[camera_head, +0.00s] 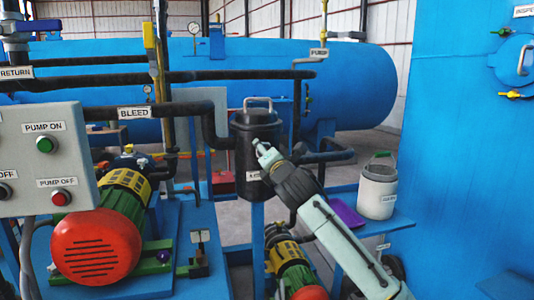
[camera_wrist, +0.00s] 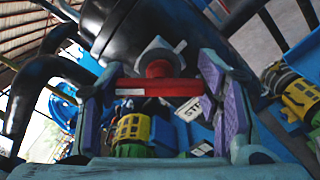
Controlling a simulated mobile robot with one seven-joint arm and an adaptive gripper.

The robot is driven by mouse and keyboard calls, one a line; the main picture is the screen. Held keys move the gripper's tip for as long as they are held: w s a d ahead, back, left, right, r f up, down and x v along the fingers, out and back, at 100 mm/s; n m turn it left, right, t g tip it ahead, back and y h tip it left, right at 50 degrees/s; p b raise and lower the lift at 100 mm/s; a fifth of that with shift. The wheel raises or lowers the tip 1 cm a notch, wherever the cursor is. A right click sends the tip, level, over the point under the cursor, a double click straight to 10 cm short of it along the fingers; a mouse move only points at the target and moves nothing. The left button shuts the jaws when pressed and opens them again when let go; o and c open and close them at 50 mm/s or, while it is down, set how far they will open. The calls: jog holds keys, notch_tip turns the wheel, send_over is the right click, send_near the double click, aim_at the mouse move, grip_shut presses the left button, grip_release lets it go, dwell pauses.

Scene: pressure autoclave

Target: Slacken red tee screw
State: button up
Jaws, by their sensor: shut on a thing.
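The red tee screw (camera_wrist: 160,87) shows in the wrist view as a red crossbar with a round red hub behind it. The hub meets a grey angular fitting (camera_wrist: 160,50) on the side of a black vessel (camera_wrist: 120,30). My gripper (camera_wrist: 165,98) has one purple-padded finger at each end of the crossbar and is shut on it. In the head view my gripper (camera_head: 262,150) reaches the front of the black vessel (camera_head: 244,135), which has a metal handle on its lid. The tee screw is hidden there.
A green and red pump (camera_head: 95,245) and a control panel (camera_head: 45,155) stand at the left. A white jug (camera_head: 377,190) stands on a blue shelf at the right. Black pipes (camera_head: 190,108) run beside the vessel. A large blue tank (camera_head: 345,85) lies behind.

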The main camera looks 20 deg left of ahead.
jog(key=shift+n+p, duration=0.45)
jog(key=shift+n, duration=1.45)
jog(key=o, duration=1.2)
jog(key=shift+s, duration=0.1)
jog(key=v, duration=1.2)
